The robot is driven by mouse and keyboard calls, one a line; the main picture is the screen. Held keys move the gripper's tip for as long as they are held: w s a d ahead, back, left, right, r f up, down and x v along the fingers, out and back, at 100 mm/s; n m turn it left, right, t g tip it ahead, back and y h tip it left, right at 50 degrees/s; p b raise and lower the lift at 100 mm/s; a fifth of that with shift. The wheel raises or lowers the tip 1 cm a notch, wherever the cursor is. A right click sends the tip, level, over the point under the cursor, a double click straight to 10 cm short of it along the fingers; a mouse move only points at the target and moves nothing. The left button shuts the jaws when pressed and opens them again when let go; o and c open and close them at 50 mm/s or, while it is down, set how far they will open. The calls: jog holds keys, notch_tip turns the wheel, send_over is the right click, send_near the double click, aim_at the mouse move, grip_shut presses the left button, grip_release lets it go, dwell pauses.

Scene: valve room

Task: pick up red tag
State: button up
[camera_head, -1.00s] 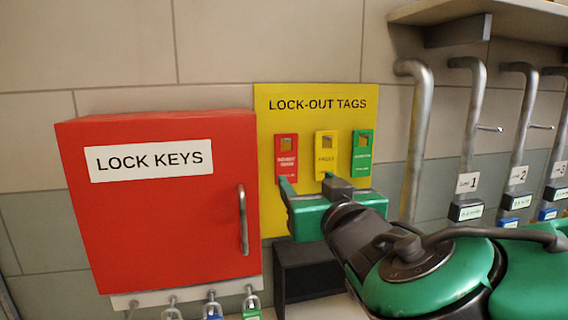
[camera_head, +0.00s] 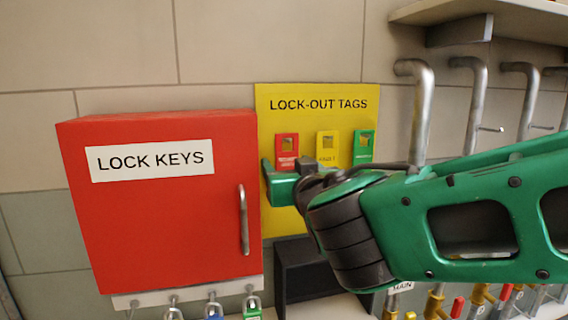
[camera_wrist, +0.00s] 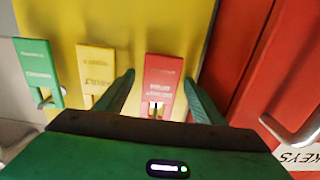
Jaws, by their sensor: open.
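The red tag (camera_head: 287,148) hangs at the left of a row of three on the yellow lock-out board (camera_head: 318,100). In the head view its lower part is hidden behind my gripper (camera_head: 281,168). In the wrist view, which is turned upside down, the red tag (camera_wrist: 163,82) lies between the two green fingers of my gripper (camera_wrist: 160,82), with a gap on both sides. The fingers are open and hold nothing. I cannot tell how far the fingertips are from the board.
A yellow tag (camera_head: 328,146) and a green tag (camera_head: 363,147) hang right of the red one. The red lock keys cabinet (camera_head: 160,220) with its metal handle (camera_head: 243,220) stands close on the left. Grey pipes (camera_head: 422,110) rise on the right. A black box (camera_head: 300,268) sits below.

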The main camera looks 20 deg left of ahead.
jog(key=shift+w+a, duration=0.15)
jog(key=shift+w, duration=0.1)
jog(key=c, duration=1.1)
jog(key=shift+c, duration=0.2)
jog(key=shift+r, duration=0.1)
jog(key=shift+r, duration=0.55)
jog(key=shift+s+r, duration=0.15)
jog(key=shift+s, duration=0.1)
jog(key=v, duration=1.7)
jog(key=shift+s+d, duration=0.2)
jog(key=shift+s, duration=0.05)
